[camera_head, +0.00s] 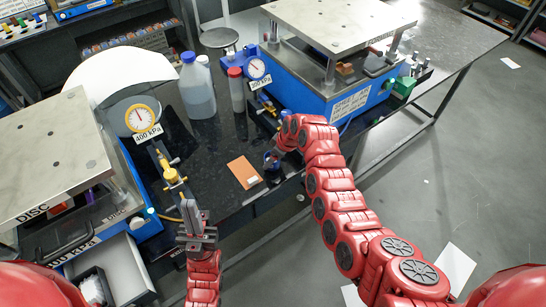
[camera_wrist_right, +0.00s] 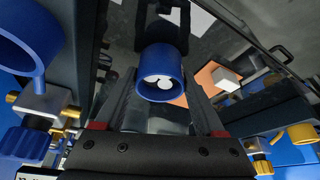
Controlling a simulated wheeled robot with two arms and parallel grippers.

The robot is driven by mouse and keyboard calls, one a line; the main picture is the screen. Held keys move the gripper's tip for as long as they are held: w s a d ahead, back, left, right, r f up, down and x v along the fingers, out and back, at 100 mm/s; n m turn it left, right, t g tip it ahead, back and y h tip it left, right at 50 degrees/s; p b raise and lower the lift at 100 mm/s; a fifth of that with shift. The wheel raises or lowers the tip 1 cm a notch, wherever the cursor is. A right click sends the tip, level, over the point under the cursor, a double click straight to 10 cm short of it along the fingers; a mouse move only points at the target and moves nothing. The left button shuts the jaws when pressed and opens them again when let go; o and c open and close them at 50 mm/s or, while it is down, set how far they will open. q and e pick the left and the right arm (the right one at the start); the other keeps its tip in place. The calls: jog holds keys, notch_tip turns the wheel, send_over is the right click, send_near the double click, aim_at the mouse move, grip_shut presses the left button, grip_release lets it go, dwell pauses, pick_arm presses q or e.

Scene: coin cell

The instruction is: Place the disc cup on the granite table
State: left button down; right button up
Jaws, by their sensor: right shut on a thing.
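The disc cup is a small blue cup (camera_head: 271,160) by the front edge of the dark granite table (camera_head: 226,138). My right gripper (camera_head: 273,158) is shut on it. In the right wrist view the blue cup (camera_wrist_right: 160,70) sits at the far end of the fingers, its round mouth facing the camera, with a small white thing inside. I cannot tell whether the cup touches the table. My left gripper (camera_head: 192,212) is near the table's front edge at the left press, away from the cup; its finger gap is not clear.
An orange pad (camera_head: 243,172) lies left of the cup. A press labelled DISC (camera_head: 50,155) stands left, and a blue press (camera_head: 330,90) stands behind right. A translucent bottle (camera_head: 196,90) and a red-capped bottle (camera_head: 236,92) stand behind. The tabletop between the presses is partly clear.

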jog(key=o, duration=1.3)
jog(key=shift+f, duration=0.1)
jog(key=shift+r, duration=0.25)
jog(key=shift+s+d+r+b, duration=0.1)
jog(key=shift+d+r+b, duration=0.2)
jog(key=shift+r, duration=0.25)
jog(key=v, duration=1)
jog(key=shift+s+r, duration=0.15)
jog(key=shift+r, duration=0.2)
